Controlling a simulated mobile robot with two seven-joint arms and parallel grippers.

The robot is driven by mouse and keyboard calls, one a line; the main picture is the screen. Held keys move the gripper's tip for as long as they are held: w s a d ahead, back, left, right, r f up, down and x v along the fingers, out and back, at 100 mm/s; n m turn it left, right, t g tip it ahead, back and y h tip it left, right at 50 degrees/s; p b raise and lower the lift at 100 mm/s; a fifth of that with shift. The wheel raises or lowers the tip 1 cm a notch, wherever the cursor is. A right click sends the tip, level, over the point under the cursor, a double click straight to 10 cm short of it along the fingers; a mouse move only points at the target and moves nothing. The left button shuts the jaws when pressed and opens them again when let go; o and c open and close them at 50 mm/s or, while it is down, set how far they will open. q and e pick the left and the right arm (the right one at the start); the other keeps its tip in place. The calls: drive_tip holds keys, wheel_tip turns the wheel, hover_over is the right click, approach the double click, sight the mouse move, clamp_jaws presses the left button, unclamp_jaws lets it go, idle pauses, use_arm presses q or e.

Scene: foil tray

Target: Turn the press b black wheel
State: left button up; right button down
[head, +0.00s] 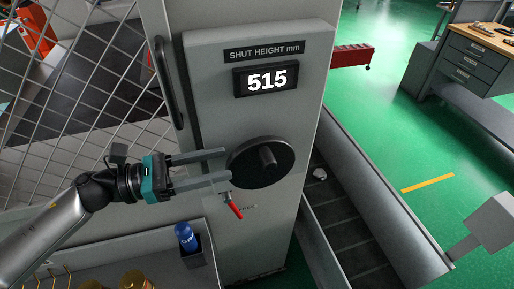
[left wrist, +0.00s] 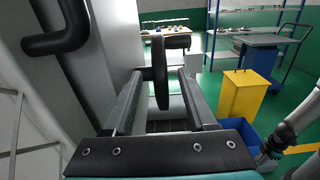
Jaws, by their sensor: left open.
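The black wheel (head: 276,177) is a round disc with a short knob, mounted on the grey front of the press below a display. My left gripper (head: 229,166) is open at the wheel's left edge. In the left wrist view the wheel (left wrist: 160,85) shows edge-on, with its rim between the two fingers (left wrist: 161,80). A gap shows on each side, and I see no clear contact. The knob is on the right finger's side. My right arm's dark end (left wrist: 270,150) shows at the right of that view, too small to read its jaws.
The display (head: 267,79) reads 515. A red-handled lever (head: 236,211) hangs just below the left gripper. A black vertical handle (head: 166,82) and a mesh guard stand to the left. A blue bottle (head: 186,237) sits in a holder below. A chute (head: 385,200) runs along the right.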

sight(257, 156)
use_arm(q)
drive_tip(key=p+x, duration=0.2)
drive_tip(key=x, duration=0.5)
drive_tip(key=shift+w+d, duration=0.1)
drive_tip(key=shift+d, duration=0.1)
drive_tip(key=shift+w+d, duration=0.15)
drive_tip(key=shift+d, duration=0.35)
use_arm(e)
drive_tip(key=r, duration=0.1)
drive_tip(key=w+r, duration=0.1)
drive_tip(key=shift+w+a+r, duration=0.1)
drive_tip(key=shift+w+r, duration=0.15)
drive_tip(key=shift+r, duration=0.1)
use_arm(q)
clamp_jaws()
use_arm(e)
drive_tip(key=shift+s, duration=0.15)
